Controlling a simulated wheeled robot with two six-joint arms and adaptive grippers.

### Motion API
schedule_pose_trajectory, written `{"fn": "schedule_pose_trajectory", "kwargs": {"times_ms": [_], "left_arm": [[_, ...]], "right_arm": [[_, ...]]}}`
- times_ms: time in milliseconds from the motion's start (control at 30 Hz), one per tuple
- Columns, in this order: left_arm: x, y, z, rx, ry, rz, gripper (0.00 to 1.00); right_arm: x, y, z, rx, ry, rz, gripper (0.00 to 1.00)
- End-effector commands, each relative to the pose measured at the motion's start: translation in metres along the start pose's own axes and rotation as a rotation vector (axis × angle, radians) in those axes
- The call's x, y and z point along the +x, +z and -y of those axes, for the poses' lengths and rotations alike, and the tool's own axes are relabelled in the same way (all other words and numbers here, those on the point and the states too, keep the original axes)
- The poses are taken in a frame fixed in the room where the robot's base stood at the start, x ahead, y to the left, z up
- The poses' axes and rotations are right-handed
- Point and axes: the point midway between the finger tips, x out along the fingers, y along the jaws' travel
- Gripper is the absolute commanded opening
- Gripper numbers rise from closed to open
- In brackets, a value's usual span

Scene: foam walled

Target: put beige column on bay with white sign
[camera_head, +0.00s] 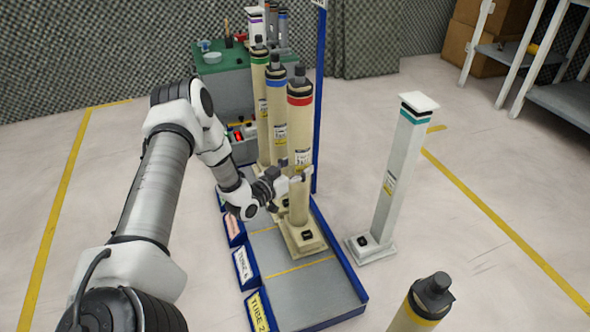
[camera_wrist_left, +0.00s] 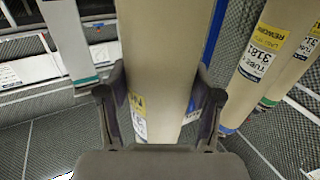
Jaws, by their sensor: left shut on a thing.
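The beige column with a red band (camera_head: 299,120) is upright at the front of a row of beige columns. My left gripper (camera_head: 290,183) is shut on its shaft, and the left wrist view shows the beige shaft (camera_wrist_left: 165,60) between both fingers. Its square foot (camera_head: 303,238) is over the right part of the bay with the white sign (camera_head: 246,268); I cannot tell whether it touches the floor of the bay. A bay with a yellow sign (camera_head: 260,310) is nearer, and one with a pink sign (camera_head: 234,230) is farther. My right gripper is not in view.
Beige columns with a blue band (camera_head: 276,110) and a green band (camera_head: 259,90) stand close behind. A white column with a teal band (camera_head: 400,170) stands right of the blue rack edge (camera_head: 345,262). A yellow-banded column (camera_head: 424,305) is at the front right. The yellow-sign bay is empty.

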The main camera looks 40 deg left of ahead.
Motion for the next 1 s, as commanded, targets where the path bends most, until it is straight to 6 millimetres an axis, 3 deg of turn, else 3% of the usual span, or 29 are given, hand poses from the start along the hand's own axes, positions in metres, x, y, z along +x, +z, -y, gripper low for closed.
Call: {"fn": "schedule_pose_trajectory", "kwargs": {"times_ms": [233, 467, 500, 567, 867, 1000], "left_arm": [[0.001, 0.034, 0.0, 0.0, 0.001, -0.006, 0.0], [0.001, 0.032, 0.0, 0.0, 0.0, -0.005, 0.0], [0.0, 0.035, 0.0, -0.001, 0.0, 0.001, 0.72], [0.0, 0.034, 0.0, -0.001, 0.0, 0.001, 0.9], [-0.001, 0.034, 0.0, -0.001, 0.0, 0.001, 0.9], [-0.011, 0.033, 0.001, -0.002, -0.001, 0.004, 0.9]], "right_arm": [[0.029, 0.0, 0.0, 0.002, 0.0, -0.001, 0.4], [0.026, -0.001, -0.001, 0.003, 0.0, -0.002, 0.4], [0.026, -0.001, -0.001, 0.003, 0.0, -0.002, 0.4], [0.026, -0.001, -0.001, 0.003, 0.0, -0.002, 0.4], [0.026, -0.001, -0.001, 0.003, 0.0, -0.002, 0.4], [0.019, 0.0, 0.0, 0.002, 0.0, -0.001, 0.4]]}}
